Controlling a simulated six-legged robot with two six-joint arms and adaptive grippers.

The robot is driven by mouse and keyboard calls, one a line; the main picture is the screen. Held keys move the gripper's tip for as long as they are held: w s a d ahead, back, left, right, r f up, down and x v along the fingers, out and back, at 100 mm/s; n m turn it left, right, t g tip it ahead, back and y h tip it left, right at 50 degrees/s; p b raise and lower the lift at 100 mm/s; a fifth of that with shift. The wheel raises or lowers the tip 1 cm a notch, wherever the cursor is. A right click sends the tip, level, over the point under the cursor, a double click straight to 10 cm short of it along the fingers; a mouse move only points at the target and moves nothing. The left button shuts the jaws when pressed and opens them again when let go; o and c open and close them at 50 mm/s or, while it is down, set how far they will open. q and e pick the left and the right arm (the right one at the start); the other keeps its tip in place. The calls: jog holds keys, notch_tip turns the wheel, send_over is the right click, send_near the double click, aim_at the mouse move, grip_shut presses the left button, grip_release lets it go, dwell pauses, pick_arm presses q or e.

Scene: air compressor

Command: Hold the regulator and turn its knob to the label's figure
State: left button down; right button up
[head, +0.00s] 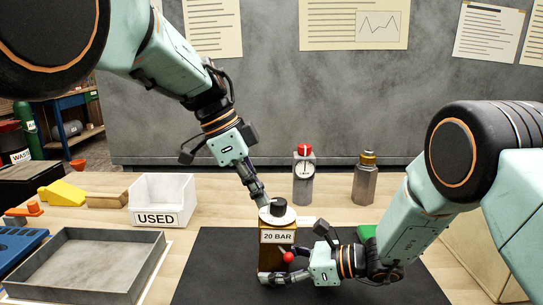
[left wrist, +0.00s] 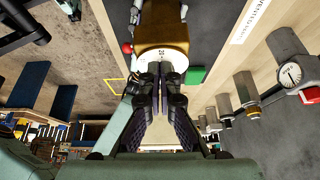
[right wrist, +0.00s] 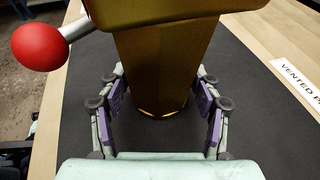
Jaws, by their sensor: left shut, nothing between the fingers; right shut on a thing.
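The brass regulator (head: 276,256) stands upright on the dark mat, with a "20 BAR" label (head: 278,237) on its front. A black knob (head: 279,206) sits above a white dial (head: 272,218) on its top. My left gripper (head: 263,201) is shut and empty, its tips beside the knob. In the left wrist view its fingers (left wrist: 160,68) meet at the edge of the white dial (left wrist: 146,60); the pointer reading is not legible. My right gripper (head: 270,279) is shut on the regulator's lower body, which shows between its fingers in the right wrist view (right wrist: 160,75).
A red ball lever (head: 288,257) sticks out near my right gripper. A gauge bottle with a red cap (head: 304,175) and a grey fitting (head: 365,180) stand behind. A "USED" bin (head: 157,218) and an empty grey tray (head: 90,270) are at left. The mat (head: 215,265) is clear left of the regulator.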

pick_arm(q)
jog(key=shift+d, duration=0.45)
dwell(0.4)
jog(key=shift+w, duration=0.25)
dwell(0.5)
jog(key=shift+a, duration=0.1)
jog(key=shift+a, duration=0.35)
notch_tip(320, 180, up, 6)
jog(key=shift+d, duration=0.15)
dwell(0.4)
jog(key=shift+s+f, duration=0.15)
jog(key=shift+f, duration=1.3)
jog(key=shift+s+f, duration=0.15)
jog(key=shift+f, duration=1.3)
jog(key=shift+d, duration=0.55)
